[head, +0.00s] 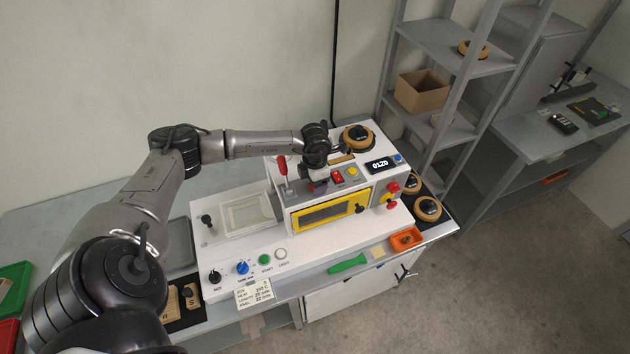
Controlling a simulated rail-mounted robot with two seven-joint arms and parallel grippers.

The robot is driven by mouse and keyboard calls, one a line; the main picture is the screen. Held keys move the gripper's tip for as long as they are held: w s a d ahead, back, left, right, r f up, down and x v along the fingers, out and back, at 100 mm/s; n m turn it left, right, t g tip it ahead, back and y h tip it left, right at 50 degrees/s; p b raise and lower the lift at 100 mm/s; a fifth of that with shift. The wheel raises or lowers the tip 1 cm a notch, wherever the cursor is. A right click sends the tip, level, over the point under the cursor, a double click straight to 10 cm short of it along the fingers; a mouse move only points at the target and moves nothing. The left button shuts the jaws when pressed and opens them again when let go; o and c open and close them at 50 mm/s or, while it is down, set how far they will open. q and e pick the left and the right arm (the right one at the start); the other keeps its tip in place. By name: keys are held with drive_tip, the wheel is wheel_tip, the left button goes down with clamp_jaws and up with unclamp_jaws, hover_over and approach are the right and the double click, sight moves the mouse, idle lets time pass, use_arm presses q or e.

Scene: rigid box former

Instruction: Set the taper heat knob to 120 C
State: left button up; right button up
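A white box-forming machine (330,232) stands on the bench. A blue knob (242,267) and a black knob (215,276) sit on its front left panel; their labels are too small to read surely. Another black knob (207,220) sits at the left rear, and one (360,208) is beside the yellow-framed window. I cannot tell which is the taper heat knob. A small display (380,165) appears to read 0120. My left gripper (319,186) points down over the machine's top, left of the red button; its fingers are too small to judge. My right gripper is not seen.
A red-handled lever (283,166) stands left of my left gripper. A paper card (253,294) hangs on the front edge. Shelves (455,45) stand behind, right.

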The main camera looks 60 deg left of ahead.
use_arm(q)
wheel_tip(320, 180, up, 14)
drive_tip(key=b, duration=0.1)
idle(0.5)
drive_tip(key=shift+w+f, duration=0.1)
drive_tip(key=shift+f, duration=0.05)
idle(0.4)
